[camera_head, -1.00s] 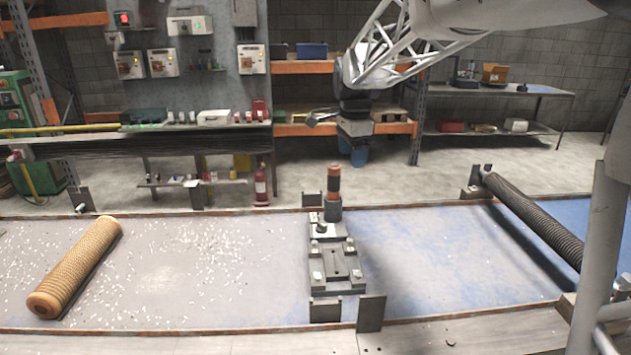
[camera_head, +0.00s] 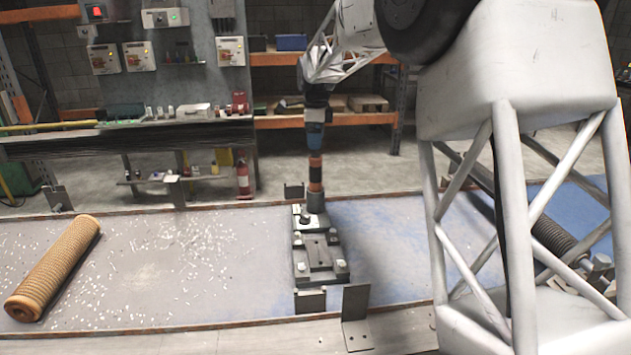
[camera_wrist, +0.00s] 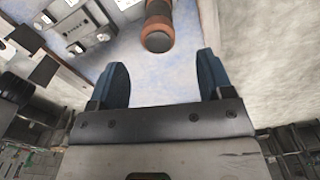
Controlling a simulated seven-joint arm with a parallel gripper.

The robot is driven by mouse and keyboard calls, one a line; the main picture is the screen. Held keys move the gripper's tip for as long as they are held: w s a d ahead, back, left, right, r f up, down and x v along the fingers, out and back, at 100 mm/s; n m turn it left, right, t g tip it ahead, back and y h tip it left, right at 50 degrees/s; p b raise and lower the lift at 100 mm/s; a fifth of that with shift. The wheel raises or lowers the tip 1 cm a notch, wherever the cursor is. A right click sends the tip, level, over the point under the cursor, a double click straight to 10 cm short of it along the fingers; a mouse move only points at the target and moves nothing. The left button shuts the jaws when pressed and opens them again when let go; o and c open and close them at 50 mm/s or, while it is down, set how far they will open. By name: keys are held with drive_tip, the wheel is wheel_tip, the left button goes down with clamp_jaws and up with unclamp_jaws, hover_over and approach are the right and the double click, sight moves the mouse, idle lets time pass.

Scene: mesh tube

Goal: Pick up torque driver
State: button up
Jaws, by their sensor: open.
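The torque driver (camera_head: 315,172), an upright cylinder with orange-brown and black bands, stands at the far end of a dark metal fixture (camera_head: 318,255) on the table. My gripper (camera_head: 315,138) is just above its top in the head view, pointing down. In the wrist view, the blue fingers of my gripper (camera_wrist: 163,85) are spread apart and empty. The torque driver (camera_wrist: 158,25) shows ahead of the fingertips, roughly centred between them, with its rounded dark end facing the camera. It does not appear to be between the fingers.
A tan mesh tube (camera_head: 52,268) lies on the left of the table (camera_head: 200,260). A dark ribbed roller (camera_head: 555,240) is at the right, partly behind my arm. A small upright metal bracket (camera_head: 355,315) stands at the front edge. Shelves and a control panel (camera_head: 185,75) are behind.

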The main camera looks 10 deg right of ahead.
sight(316, 156)
drive_tip(key=shift+f, duration=1.3)
drive_tip(key=shift+s+f, duration=0.1)
drive_tip(key=shift+f, duration=2.5)
drive_tip(key=c, duration=1.1)
drive_tip(key=shift+r, duration=0.2)
